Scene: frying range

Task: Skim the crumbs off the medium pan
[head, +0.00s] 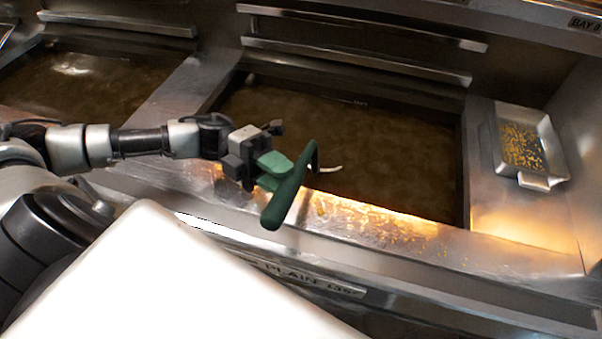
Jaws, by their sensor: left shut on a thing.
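My left gripper (262,166) is shut on a tool with a dark green handle (287,192). It holds the tool above the front ledge of the middle oil pan (350,140). A short pale curved piece shows just right of the handle, over the pan's near edge; the rest of the tool's head cannot be made out. The pan holds dark brown oil, and I cannot make out separate crumbs on it. My right gripper is not in view.
A second oil pan (80,85) lies at the left, past a steel divider. A small metal tray (522,148) with yellow crumbs sits on the right steel counter. The front ledge (400,236) has golden specks or glints. Steel rails (360,62) run behind the pan.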

